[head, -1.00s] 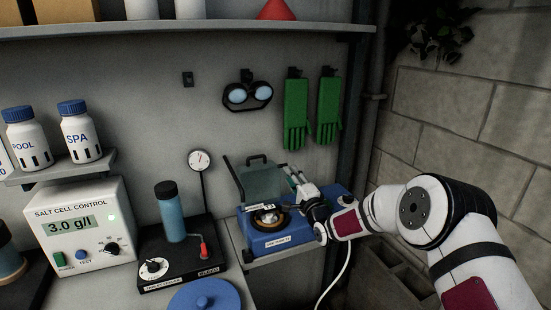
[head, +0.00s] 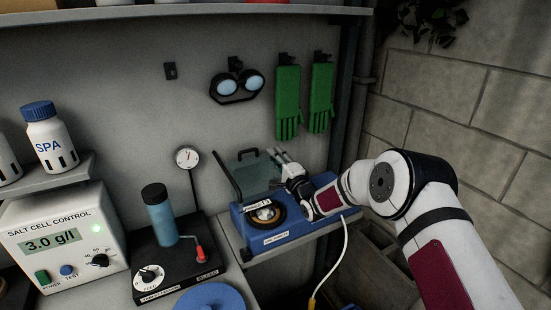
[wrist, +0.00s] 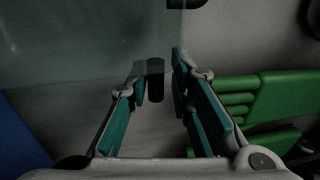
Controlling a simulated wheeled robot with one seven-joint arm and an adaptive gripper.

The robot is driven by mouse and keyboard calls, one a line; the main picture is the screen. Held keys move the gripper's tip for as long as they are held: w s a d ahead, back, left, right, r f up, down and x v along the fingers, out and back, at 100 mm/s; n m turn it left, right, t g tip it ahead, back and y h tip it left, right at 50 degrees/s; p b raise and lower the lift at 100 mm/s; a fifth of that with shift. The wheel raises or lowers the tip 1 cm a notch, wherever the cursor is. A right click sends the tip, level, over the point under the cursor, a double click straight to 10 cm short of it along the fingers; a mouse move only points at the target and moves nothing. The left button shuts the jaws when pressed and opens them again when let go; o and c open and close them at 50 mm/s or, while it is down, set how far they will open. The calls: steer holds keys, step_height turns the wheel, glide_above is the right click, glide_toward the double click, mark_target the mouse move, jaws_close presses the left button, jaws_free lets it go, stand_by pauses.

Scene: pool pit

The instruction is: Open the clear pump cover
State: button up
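The clear pump cover (head: 257,176) is a greenish see-through panel with a dark handle (head: 247,153). It stands raised behind the blue pump housing (head: 285,233), leaving the round opening (head: 264,214) uncovered. My gripper (head: 280,155) is at the cover's right edge, fingers pointing up and left. In the wrist view, my gripper (wrist: 160,70) has its teal-padded fingers apart. The clear panel (wrist: 80,45) fills the upper left there, overlapping the fingertips. A dark post-like piece (wrist: 156,82) shows between the fingers; I cannot tell whether anything touches it.
Green gloves (head: 288,102) and goggles (head: 237,86) hang on the wall above. A black tester base with a blue cylinder (head: 160,215) stands left of the pump. A white cable (head: 335,262) hangs at the front right. A brick wall (head: 480,130) stands on the right.

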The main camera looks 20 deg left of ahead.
steer(key=shift+s+f, duration=0.1)
steer(key=shift+f, duration=0.3)
jaws_close()
steer(key=shift+s+d+y+b, duration=0.3)
steer(key=shift+s+d+b, duration=0.2)
steer(key=shift+s+d, duration=0.55)
steer(key=o, duration=0.6)
jaws_free()
steer(key=shift+o, duration=0.2)
steer(key=shift+w+t, duration=0.1)
steer(key=shift+t, duration=0.2)
